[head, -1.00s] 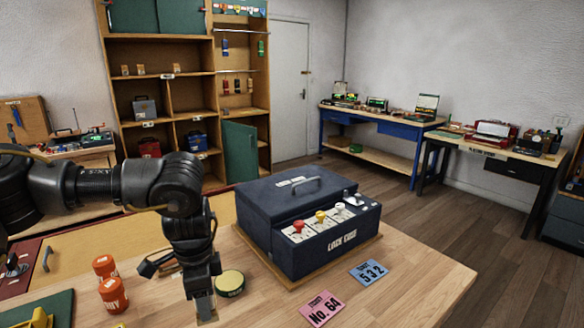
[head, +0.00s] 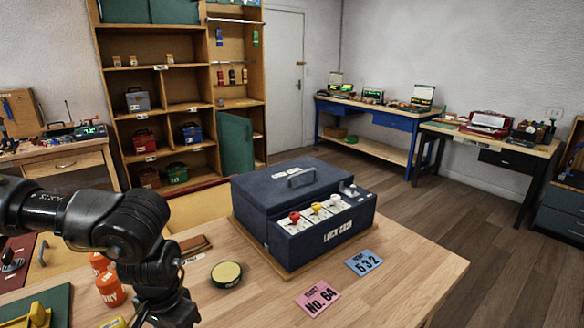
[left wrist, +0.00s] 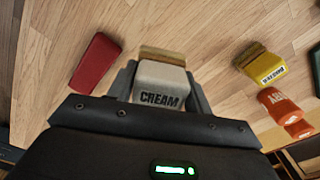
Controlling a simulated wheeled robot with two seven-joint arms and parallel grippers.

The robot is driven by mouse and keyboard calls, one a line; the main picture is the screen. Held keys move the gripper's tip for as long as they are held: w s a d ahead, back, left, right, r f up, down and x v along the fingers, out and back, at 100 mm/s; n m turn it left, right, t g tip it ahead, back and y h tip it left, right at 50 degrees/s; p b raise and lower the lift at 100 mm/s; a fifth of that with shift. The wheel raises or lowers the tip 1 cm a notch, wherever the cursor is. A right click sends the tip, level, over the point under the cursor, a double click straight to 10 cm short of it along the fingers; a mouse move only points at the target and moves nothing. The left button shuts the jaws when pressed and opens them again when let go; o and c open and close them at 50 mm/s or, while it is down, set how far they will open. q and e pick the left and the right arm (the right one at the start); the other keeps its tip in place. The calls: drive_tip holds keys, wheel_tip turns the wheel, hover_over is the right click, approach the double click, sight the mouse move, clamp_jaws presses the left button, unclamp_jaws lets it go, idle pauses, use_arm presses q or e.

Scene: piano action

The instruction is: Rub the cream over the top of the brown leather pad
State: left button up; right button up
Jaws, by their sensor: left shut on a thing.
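My left gripper (left wrist: 164,82) is shut on an off-white block lettered CREAM (left wrist: 160,84), seen in the left wrist view. A tan-yellow strip shows at the block's far end, above the wooden table. In the head view my left arm hangs down at the bottom left, and its fingertips are out of frame. The brown leather pad (head: 195,245) lies flat on the table beyond my left gripper, partly behind my arm. A round dark tin with a pale yellow top (head: 227,274) stands to the right of my arm. My right gripper is not in view.
A dark blue lock case (head: 300,215) stands on a board. Pink (head: 318,296) and blue (head: 364,263) cards lie before it. Orange bottles (head: 111,289) are left of my arm. The left wrist view shows a red block (left wrist: 97,62) and a yellow item (left wrist: 262,66).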

use_arm(q)
drive_tip(key=w+r+n, duration=0.1)
drive_tip(key=w+r, duration=0.2)
drive_tip(key=r, duration=0.7)
drive_tip(key=shift+w+a, duration=0.15)
drive_tip(key=shift+w, duration=0.2)
drive_tip(key=shift+a, duration=0.1)
